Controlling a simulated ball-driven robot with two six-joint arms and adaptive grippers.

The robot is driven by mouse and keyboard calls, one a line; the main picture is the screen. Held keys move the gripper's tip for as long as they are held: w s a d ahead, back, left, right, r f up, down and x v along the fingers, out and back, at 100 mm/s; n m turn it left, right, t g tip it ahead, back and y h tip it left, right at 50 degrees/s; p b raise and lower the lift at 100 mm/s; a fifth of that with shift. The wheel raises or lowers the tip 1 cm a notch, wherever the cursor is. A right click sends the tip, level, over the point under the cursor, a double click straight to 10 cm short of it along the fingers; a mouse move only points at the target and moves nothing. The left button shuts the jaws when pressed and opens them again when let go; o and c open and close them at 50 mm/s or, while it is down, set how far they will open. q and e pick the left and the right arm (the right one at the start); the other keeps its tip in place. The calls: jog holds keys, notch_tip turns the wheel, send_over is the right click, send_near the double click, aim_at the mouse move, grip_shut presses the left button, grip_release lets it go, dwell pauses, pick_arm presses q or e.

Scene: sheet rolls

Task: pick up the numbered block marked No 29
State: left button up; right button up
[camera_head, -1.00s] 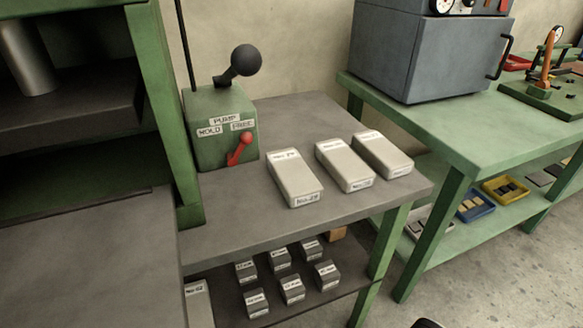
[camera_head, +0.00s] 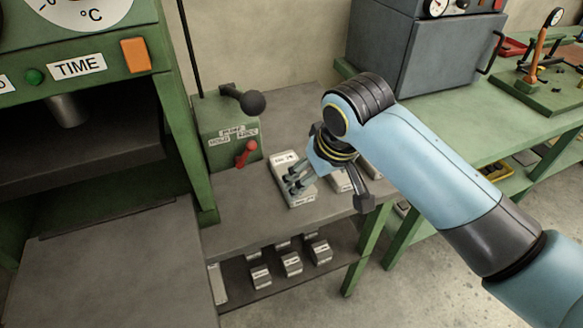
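The block marked No 29 (camera_head: 284,163) is the leftmost of the pale blocks on the grey bench top. It lies flat, and its front label is partly covered by my gripper. My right gripper (camera_head: 296,182) is over this block, its dark fingers at the block's top and right side. Whether the fingers touch it, or how far apart they are, I cannot tell. My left gripper is not in view.
Two more pale blocks, including the middle one (camera_head: 341,184), lie to the right, mostly hidden by my arm. A green pump box (camera_head: 217,122) with a red lever stands behind left. Small dark blocks (camera_head: 291,264) sit on the shelf below. A green press (camera_head: 172,120) borders the left.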

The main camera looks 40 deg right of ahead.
jog(key=shift+m, duration=0.5)
jog(key=w, duration=0.6)
jog(key=shift+w+d, duration=0.2)
jog(key=shift+w, duration=0.05)
jog(key=x, duration=0.4)
jog(key=shift+w+d+f, duration=0.1)
jog(key=shift+w+f, duration=0.2)
jog(key=shift+f, duration=0.05)
jog(key=x, duration=0.6)
jog(key=shift+w+d+r+b, duration=0.1)
jog(key=shift+w+r+b, duration=0.1)
jog(key=shift+b, duration=0.2)
jog(key=c, duration=1.6)
